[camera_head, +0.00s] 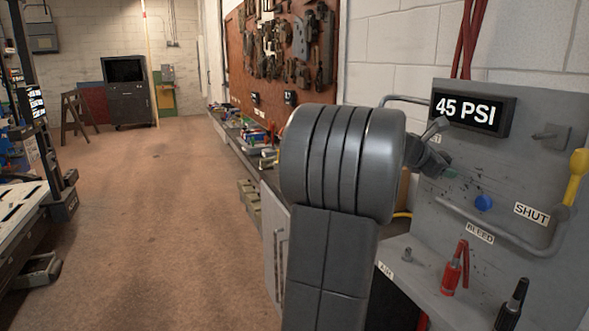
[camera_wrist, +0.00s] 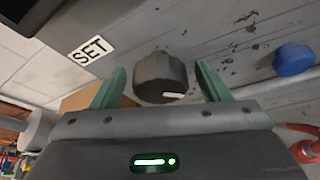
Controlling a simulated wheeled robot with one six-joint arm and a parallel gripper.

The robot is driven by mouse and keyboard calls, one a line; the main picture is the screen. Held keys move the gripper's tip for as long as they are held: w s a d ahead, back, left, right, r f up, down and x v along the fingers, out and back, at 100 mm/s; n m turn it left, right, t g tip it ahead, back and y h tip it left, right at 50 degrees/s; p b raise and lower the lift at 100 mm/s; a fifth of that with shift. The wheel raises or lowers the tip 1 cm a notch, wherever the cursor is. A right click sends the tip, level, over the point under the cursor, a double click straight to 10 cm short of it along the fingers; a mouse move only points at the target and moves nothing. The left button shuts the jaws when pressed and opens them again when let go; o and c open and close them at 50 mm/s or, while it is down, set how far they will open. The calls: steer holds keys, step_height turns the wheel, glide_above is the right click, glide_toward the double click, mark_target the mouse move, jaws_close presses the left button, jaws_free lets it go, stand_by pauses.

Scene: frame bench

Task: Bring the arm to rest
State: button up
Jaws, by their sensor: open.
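My gripper (camera_wrist: 160,72) is open, with its two green fingers on either side of a dark round knob (camera_wrist: 160,78) that has a white mark. A gap shows between the knob and each finger, so nothing is held. A SET label (camera_wrist: 90,50) is beside the knob on the grey panel. In the head view my gripper (camera_head: 447,170) is at the left part of the upright panel (camera_head: 470,158), partly behind my own arm. The knob cannot be made out clearly there.
The panel carries a 45 PSI display (camera_head: 466,110), a blue knob (camera_head: 484,202), a bent pipe (camera_head: 500,240) and a yellow lever (camera_head: 575,177). A red-handled tool (camera_head: 453,272) and a black-handled tool (camera_head: 512,305) stand below. The floor (camera_head: 150,220) at left is clear.

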steer(key=n+g+p, duration=0.1)
steer(key=n+p, duration=0.1)
steer(key=p, duration=0.2)
steer(key=shift+r, duration=0.2)
steer(key=shift+f+n+g+h+p, duration=0.15)
steer(key=shift+n+g+h+p, duration=0.15)
steer(key=shift+n+g+p, duration=0.5)
steer(key=shift+f, duration=0.1)
